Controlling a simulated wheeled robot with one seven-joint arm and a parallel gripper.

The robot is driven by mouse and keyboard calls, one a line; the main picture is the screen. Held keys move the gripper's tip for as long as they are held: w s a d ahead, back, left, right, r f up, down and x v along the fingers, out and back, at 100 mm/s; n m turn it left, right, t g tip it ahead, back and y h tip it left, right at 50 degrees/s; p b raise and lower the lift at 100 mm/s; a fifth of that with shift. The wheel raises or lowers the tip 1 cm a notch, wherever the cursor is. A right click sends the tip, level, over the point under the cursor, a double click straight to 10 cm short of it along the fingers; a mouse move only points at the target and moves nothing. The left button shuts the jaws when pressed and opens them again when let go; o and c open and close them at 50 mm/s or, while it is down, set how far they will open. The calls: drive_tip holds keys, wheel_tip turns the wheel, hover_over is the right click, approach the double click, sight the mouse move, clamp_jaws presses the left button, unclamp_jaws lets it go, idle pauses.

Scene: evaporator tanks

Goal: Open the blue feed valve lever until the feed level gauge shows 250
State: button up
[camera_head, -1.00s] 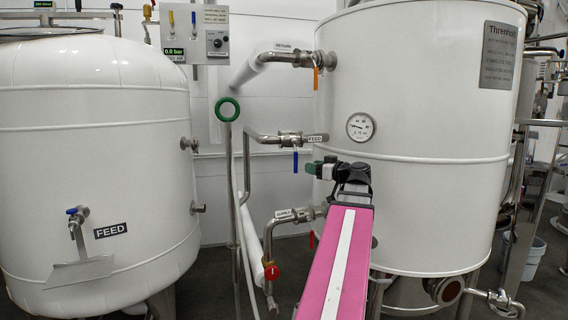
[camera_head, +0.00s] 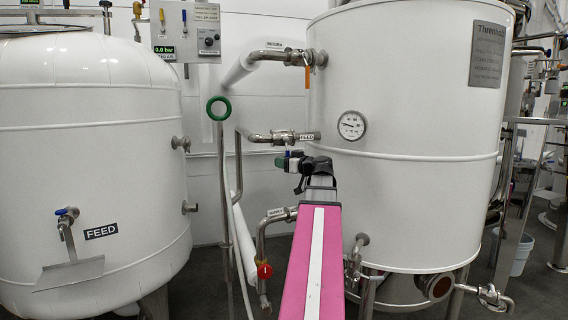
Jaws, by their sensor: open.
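The feed valve (camera_head: 283,136) sits on the pipe labelled FEED, left of the right-hand tank. Its blue lever hangs below it and is now mostly or wholly hidden behind my gripper (camera_head: 281,161). My gripper is open and reaches left from the end of my pink arm to where the lever hangs. I cannot tell whether it touches the lever or has it between the fingers. A small green display (camera_head: 30,2) at the top left edge is cut off and unreadable; I cannot tell whether it is the feed level gauge.
A round dial (camera_head: 352,125) is on the right tank (camera_head: 420,110). The return valve with an orange lever (camera_head: 307,77) is above, and a supply valve with a red knob (camera_head: 264,270) is below. The FEED tank (camera_head: 90,160) with a blue-handled tap (camera_head: 67,212) stands left.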

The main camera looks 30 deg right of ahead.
drive_tip(key=shift+c, duration=0.2)
clamp_jaws()
drive_tip(key=shift+a, duration=0.1)
drive_tip(key=shift+w+a+r+m+t+h, duration=0.2)
drive_tip(key=shift+a+r+m+t, duration=0.25)
drive_tip(key=shift+a+m+t, duration=0.7)
drive_tip(key=shift+w+a+r+m+t+h, duration=0.2)
drive_tip(key=shift+a+r+m+t, duration=0.3)
drive_tip(key=shift+m, duration=1.2)
drive_tip(key=shift+w+a+r+m+t+h, duration=0.2)
drive_tip(key=shift+a+r+m+t, duration=0.2)
drive_tip(key=shift+a+m+t, duration=0.75)
drive_tip(key=shift+d+m+g, duration=0.3)
drive_tip(key=shift+m+g, duration=0.1)
